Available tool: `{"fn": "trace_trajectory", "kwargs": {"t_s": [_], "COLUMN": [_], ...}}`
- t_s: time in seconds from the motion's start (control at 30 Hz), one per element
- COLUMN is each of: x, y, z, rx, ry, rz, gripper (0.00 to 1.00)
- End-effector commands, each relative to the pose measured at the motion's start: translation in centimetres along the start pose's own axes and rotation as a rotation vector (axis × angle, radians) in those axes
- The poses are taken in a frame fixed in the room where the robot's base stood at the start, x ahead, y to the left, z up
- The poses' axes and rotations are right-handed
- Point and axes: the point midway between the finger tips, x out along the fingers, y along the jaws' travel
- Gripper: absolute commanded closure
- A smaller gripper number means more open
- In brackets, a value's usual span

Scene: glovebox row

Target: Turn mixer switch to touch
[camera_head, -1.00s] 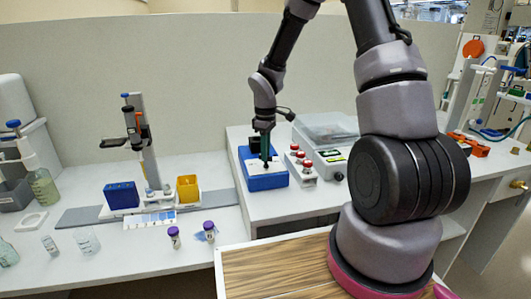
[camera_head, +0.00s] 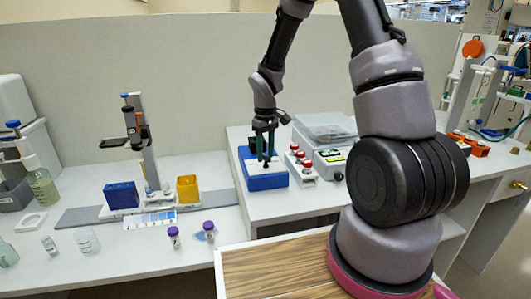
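The mixer is a blue box (camera_head: 266,182) with a pale top plate and a dark part at its back, on the raised bench in the middle of the head view. My gripper (camera_head: 265,157) points down over the mixer's top. Its two dark green fingers show side by side with a gap between them, so it looks open. The fingertips are at or just above the pale top plate; I cannot tell whether they touch it. The switch is too small or hidden behind the fingers to make out, and its setting cannot be read.
Right of the mixer stand a unit with red-topped knobs (camera_head: 300,166) and a grey balance-like device (camera_head: 328,155). To the left, on the lower bench, are a stand (camera_head: 140,145), a blue box (camera_head: 121,195), a yellow box (camera_head: 187,188) and two purple-capped vials (camera_head: 209,230).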

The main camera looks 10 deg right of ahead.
Motion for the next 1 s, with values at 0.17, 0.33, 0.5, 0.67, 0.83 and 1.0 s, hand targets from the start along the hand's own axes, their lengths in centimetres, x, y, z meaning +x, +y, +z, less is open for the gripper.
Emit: {"fn": "trace_trajectory", "kwargs": {"t_s": [0.17,0.33,0.5,0.67,0.83,1.0], "x": [-1.0,-4.1,-7.6,-9.8,-10.8,-10.8], "y": [0.0,0.1,0.1,0.0,0.0,0.0], "z": [-0.1,-0.1,-0.1,-0.1,0.0,0.0], "rx": [-0.001,0.001,0.001,0.0,0.0,0.0], "ry": [0.003,0.005,0.004,0.003,0.0,0.0], "rz": [0.001,0.002,0.002,0.001,0.0,0.0], "gripper": [0.55,0.55,0.55,0.55,0.55,0.55]}}
